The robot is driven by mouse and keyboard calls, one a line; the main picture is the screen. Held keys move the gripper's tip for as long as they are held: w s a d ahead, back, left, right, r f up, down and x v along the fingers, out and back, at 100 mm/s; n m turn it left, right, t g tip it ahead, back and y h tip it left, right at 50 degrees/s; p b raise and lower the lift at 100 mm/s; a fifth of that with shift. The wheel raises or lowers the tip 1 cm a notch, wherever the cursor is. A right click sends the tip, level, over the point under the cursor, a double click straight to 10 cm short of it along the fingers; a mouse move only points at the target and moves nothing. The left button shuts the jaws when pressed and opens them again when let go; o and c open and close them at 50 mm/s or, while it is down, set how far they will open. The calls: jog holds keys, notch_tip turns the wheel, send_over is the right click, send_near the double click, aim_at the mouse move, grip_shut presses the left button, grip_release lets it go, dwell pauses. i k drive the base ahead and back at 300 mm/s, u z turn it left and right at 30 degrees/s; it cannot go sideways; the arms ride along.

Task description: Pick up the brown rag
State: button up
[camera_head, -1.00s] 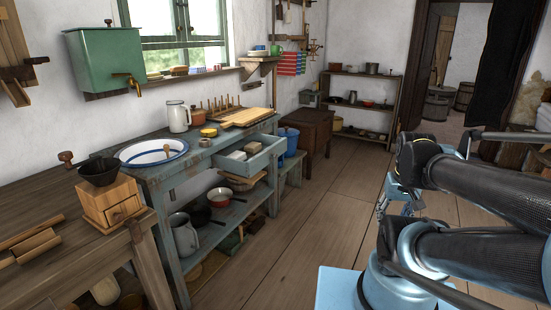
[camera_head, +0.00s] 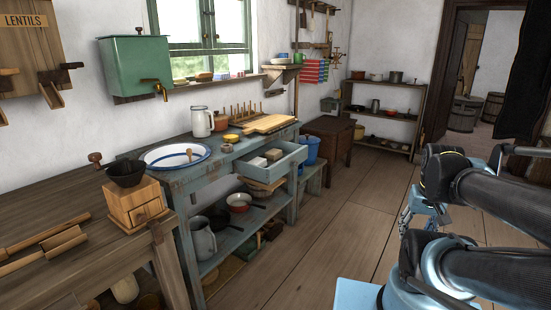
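I cannot make out a brown rag in this view. The open drawer (camera_head: 282,168) of the blue-grey workbench holds pale and tan block-like things, too small to tell exactly. My gripper (camera_head: 407,222) hangs low over the wooden floor at the right, below my folded arm and well apart from the workbench. It is small and partly hidden by my arm, so whether its fingers are open or shut does not show.
A blue-rimmed basin (camera_head: 160,158), a white jug (camera_head: 200,122) and a cutting board (camera_head: 268,124) stand on the workbench. A coffee grinder (camera_head: 135,206) sits on the brown table at front left. The floor (camera_head: 335,215) between workbench and arm is clear.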

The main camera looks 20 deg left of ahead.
aim_at(274, 154)
jog(key=z, duration=0.05)
jog(key=k, duration=0.5)
jog(key=u, duration=0.55)
jog(key=i, duration=1.7)
jog(key=z, duration=0.35)
